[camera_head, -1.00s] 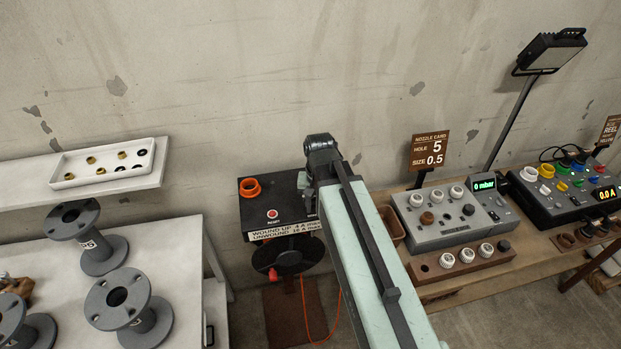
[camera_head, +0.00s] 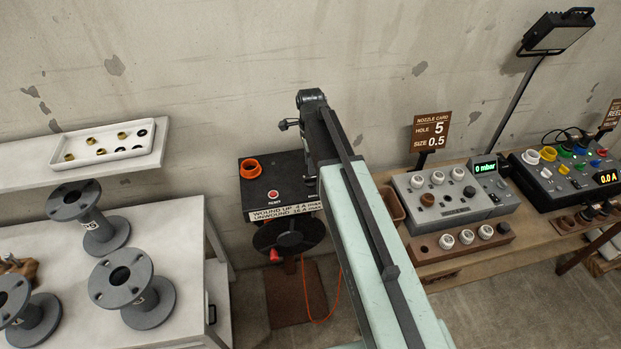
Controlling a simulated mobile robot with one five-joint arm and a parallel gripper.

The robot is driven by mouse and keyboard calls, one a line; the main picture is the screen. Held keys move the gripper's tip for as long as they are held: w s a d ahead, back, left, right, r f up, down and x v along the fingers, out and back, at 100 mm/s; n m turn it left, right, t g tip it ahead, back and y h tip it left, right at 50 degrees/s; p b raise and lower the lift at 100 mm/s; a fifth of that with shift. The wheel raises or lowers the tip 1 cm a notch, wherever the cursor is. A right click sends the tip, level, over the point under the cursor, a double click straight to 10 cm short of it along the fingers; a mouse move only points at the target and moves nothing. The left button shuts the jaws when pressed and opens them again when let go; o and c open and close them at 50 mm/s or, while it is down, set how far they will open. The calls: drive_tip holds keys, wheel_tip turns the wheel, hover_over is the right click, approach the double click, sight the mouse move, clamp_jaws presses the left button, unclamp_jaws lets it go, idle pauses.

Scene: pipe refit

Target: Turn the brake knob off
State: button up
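A black box (camera_head: 285,183) with a red RESET button (camera_head: 273,196) and an orange ring (camera_head: 250,169) on top stands against the wall, left of my arm. Its front label reads "WOUND UP" and "UNWOUND" with ampere limits. Below it is a dark round reel (camera_head: 305,235), with a red knob-like part (camera_head: 275,256) at its lower left. No label marks a brake knob, so I cannot tell whether this red part is it. My arm reaches up across the box's right side.
A white table (camera_head: 190,235) with several grey spools (camera_head: 135,290) stands left, below a shelf with a white tray (camera_head: 105,157). At right, a wooden bench (camera_head: 450,272) carries a grey knob panel (camera_head: 440,200) and a black panel (camera_head: 555,190). An orange cable (camera_head: 336,300) hangs below the box.

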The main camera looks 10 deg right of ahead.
sight(310, 178)
wheel_tip(310, 178, down, 6)
drive_tip(key=b, duration=0.5)
drive_tip(key=shift+f, duration=0.1)
drive_tip(key=shift+a, duration=0.1)
clamp_jaws()
